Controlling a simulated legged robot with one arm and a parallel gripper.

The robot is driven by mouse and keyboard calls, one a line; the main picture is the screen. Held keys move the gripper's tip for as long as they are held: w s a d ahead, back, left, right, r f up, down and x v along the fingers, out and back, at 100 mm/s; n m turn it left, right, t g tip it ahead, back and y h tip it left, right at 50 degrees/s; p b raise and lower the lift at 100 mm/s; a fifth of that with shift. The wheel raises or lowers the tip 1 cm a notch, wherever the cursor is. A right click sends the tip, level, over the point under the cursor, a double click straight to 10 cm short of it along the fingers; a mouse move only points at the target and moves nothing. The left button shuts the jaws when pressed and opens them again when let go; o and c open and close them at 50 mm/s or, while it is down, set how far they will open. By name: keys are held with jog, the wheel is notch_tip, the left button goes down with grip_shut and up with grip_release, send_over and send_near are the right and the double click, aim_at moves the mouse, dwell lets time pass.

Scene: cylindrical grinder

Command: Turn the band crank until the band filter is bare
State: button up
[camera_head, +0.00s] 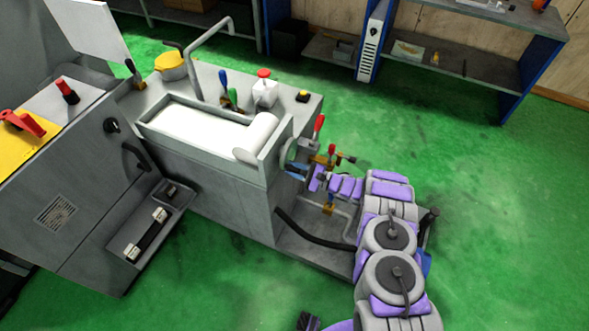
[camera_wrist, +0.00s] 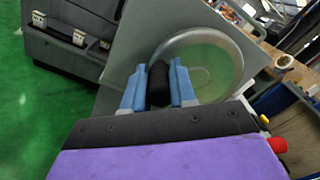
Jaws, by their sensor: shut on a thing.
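The band crank is a round grey wheel (camera_wrist: 208,42) on the right end of the grey filter tank. It also shows in the head view (camera_head: 287,152), partly hidden by my gripper. Its black handle (camera_wrist: 159,88) stands between the blue fingers of my gripper (camera_wrist: 158,75), which are shut on it from both sides. In the head view my gripper (camera_head: 297,170) is at the wheel's lower right side. The band filter is the tank's open trough (camera_head: 152,125). A white band (camera_head: 195,125) covers the trough's visible floor, with a white roll (camera_head: 262,132) at the right end.
A red-capped white box (camera_head: 265,92), blue and green-handled tools (camera_head: 228,90) and a yellow pot (camera_head: 171,66) stand behind the trough. Red-handled valves (camera_head: 319,123) are close to my gripper. A black hose (camera_head: 315,238) runs low beside my arm. Green floor is open on the right.

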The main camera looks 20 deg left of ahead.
grip_shut()
jog(key=shift+f, duration=0.15)
